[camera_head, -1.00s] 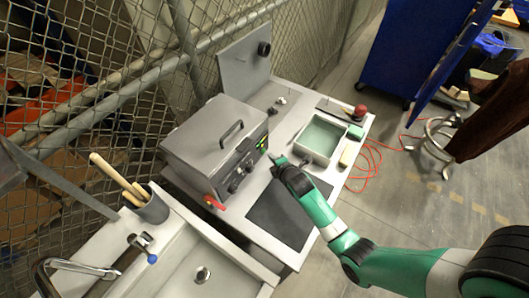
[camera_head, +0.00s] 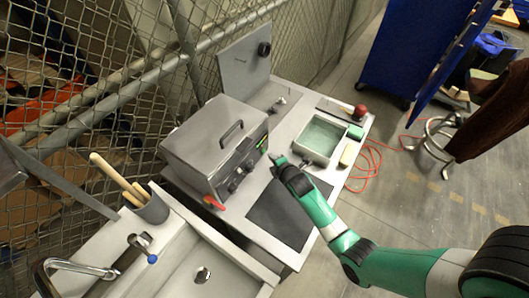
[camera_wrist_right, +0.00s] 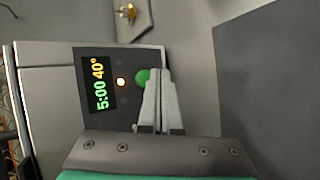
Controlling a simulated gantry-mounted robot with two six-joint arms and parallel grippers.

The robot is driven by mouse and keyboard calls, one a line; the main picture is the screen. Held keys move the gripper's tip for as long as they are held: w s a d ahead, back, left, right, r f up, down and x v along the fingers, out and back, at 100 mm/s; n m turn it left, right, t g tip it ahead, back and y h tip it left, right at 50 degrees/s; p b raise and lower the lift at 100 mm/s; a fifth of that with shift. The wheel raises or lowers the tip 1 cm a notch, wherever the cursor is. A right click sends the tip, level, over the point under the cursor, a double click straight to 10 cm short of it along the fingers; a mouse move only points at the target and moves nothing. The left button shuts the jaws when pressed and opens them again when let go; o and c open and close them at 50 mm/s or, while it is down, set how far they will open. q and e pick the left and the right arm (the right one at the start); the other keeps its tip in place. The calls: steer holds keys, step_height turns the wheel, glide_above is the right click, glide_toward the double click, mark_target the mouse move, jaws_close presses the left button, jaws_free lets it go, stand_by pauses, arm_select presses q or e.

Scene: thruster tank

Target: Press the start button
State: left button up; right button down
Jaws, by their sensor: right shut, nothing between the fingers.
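A grey metal tank (camera_head: 215,140) with a lid handle stands on the white bench, its control panel (camera_head: 240,170) facing right. In the right wrist view the panel carries a display (camera_wrist_right: 97,83) reading 5:00 and 40°, a small lit indicator (camera_wrist_right: 121,82) and a round green button (camera_wrist_right: 142,77), taken as the start button. My right gripper (camera_head: 279,160) is shut and empty in front of the panel. In the right wrist view its fingertips (camera_wrist_right: 156,76) are at the green button and partly cover it. I cannot tell whether they touch it. My left gripper is not in view.
A red-handled lever (camera_head: 213,203) sticks out at the tank's lower front corner. A dark mat (camera_head: 285,215) lies below my right arm. An open tray (camera_head: 320,138) stands to the right. A sink (camera_head: 190,255) is at lower left, with a wire fence behind.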

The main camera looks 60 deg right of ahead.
steer(key=shift+w, duration=0.15)
steer(key=shift+w, duration=0.3)
steer(key=shift+w+b, duration=0.35)
steer(key=shift+w, duration=0.1)
stand_by(0.9)
stand_by(0.3)
steer(key=shift+s+r+p, duration=0.15)
steer(key=shift+s+p, duration=0.2)
steer(key=shift+p, duration=0.15)
steer(key=shift+s+p, duration=0.35)
steer(key=shift+s, duration=0.1)
steer(key=shift+s, duration=0.1)
